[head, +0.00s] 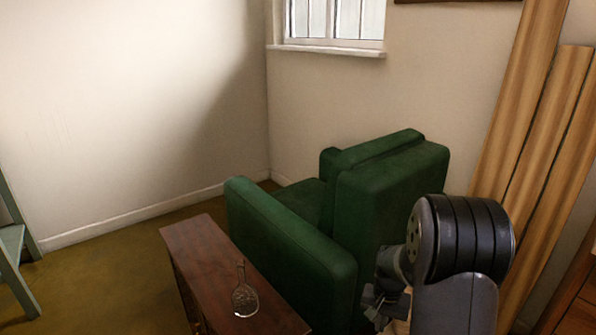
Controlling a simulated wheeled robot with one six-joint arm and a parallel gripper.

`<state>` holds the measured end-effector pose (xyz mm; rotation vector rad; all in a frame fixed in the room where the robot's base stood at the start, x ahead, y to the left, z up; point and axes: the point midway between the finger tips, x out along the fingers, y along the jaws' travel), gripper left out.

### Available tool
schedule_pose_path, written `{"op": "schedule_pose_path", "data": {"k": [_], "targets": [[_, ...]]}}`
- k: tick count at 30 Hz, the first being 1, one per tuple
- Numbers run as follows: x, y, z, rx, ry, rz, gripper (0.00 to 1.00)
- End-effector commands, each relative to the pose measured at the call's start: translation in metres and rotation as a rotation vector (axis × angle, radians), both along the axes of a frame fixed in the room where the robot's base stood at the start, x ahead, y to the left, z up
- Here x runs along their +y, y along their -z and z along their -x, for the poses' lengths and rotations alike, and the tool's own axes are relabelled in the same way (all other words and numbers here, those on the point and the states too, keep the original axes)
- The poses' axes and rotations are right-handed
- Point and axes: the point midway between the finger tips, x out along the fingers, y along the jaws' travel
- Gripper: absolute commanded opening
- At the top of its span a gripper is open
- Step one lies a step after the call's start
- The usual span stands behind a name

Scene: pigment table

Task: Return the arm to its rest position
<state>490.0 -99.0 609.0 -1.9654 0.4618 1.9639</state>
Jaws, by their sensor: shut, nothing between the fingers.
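My arm shows at the lower right of the head view, its large dark joint in front of the green armchair (395,185). My gripper (377,306) shows small and partly hidden beside that joint, low in front of the chair's back. It is shut and empty. It is to the right of the wooden side table (205,250) and apart from it.
Tall wooden planks (545,130) lean against the wall at right. Part of a green-painted wooden piece (12,250) stands at the left edge. The floor (110,270) between is clear.

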Motion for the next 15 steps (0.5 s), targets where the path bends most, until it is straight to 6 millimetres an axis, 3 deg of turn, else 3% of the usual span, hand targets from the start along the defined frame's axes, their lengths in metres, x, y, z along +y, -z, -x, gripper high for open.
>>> {"op": "schedule_pose_path", "data": {"k": [1,6,15], "targets": [[0.0,0.012,0.0,0.001,0.0,0.0,0.0],[0.0,0.033,0.0,0.001,0.0,0.0,0.0],[0.0,0.049,0.0,0.001,0.0,0.0,0.0]]}}
